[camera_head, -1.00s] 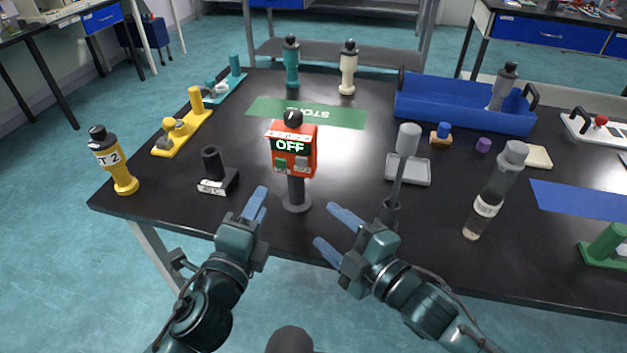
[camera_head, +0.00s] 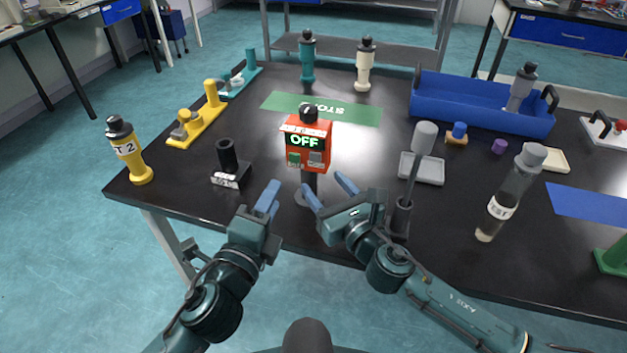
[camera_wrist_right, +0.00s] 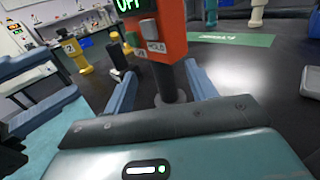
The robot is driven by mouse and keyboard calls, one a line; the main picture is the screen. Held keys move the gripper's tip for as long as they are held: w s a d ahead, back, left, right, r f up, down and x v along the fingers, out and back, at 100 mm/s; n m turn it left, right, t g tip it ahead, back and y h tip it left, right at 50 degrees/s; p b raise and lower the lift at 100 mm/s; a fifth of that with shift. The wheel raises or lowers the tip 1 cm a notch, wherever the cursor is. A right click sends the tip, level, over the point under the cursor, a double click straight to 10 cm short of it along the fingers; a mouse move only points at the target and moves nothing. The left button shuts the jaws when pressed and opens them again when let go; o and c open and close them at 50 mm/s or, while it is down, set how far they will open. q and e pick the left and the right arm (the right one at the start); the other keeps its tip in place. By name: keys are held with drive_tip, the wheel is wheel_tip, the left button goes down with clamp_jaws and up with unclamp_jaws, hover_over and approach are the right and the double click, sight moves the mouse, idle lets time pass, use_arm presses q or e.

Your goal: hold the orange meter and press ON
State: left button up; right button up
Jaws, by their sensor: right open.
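The orange meter (camera_head: 307,148) stands upright on a dark post and round base, its display reading OFF. Below the display are a green button (camera_head: 294,158) and a grey button (camera_head: 316,158); the right wrist view shows the grey one (camera_wrist_right: 153,46) labelled HOLD. My right gripper (camera_head: 328,190) is open low at the meter. In the right wrist view its fingers (camera_wrist_right: 163,88) lie either side of the post (camera_wrist_right: 168,84), with no clear contact. My left gripper (camera_head: 267,197) is left of the meter, its fingers apart and empty; they also show in the right wrist view (camera_wrist_right: 52,88).
A black holder (camera_head: 229,165) stands left of the meter. A grey stand (camera_head: 402,215) with an upright rod is close to my right gripper's right side. A labelled bottle (camera_head: 503,202) is further right. A green mat (camera_head: 345,111) lies behind the meter.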

sight(313, 188)
wheel_tip(313, 188, down, 5)
drive_tip(key=shift+f, duration=0.15)
drive_tip(key=x, duration=0.7)
drive_tip(key=shift+w+a, duration=0.1)
drive_tip(key=shift+w, duration=0.15)
drive_tip(key=shift+c, duration=0.2)
drive_tip(key=c, duration=1)
use_arm(q)
clamp_jaws()
use_arm(e)
drive_tip(key=shift+c, duration=0.6)
use_arm(q)
drive_tip(key=shift+w, duration=0.1)
